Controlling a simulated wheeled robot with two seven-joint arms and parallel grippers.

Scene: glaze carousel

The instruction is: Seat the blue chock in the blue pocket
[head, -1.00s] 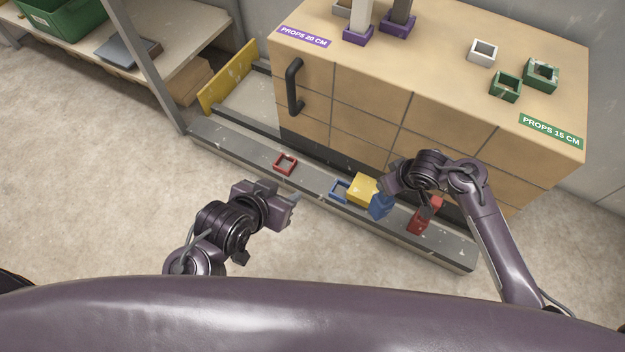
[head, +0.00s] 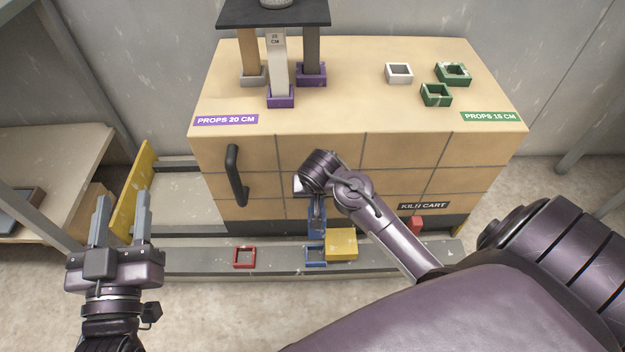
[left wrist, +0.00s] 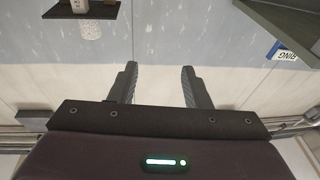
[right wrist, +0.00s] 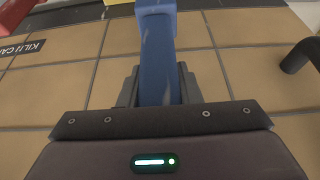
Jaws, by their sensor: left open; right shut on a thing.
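The blue pocket (head: 309,262), a small square frame, lies on the grey rail just below the chock in the picture. I cannot tell the height between them. A yellow block (head: 341,243) stands right against or over the pocket's right side. My left gripper (head: 122,200) is open and empty at far left, also in the left wrist view (left wrist: 158,72).
A red pocket (head: 244,264) is on the rail (head: 200,262) to the left. A red chock (head: 415,224) stands to the right. The kiln cart (head: 290,150) with its black handle (head: 235,175) rises behind the rail. A yellow stop plate (head: 137,190) is at left.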

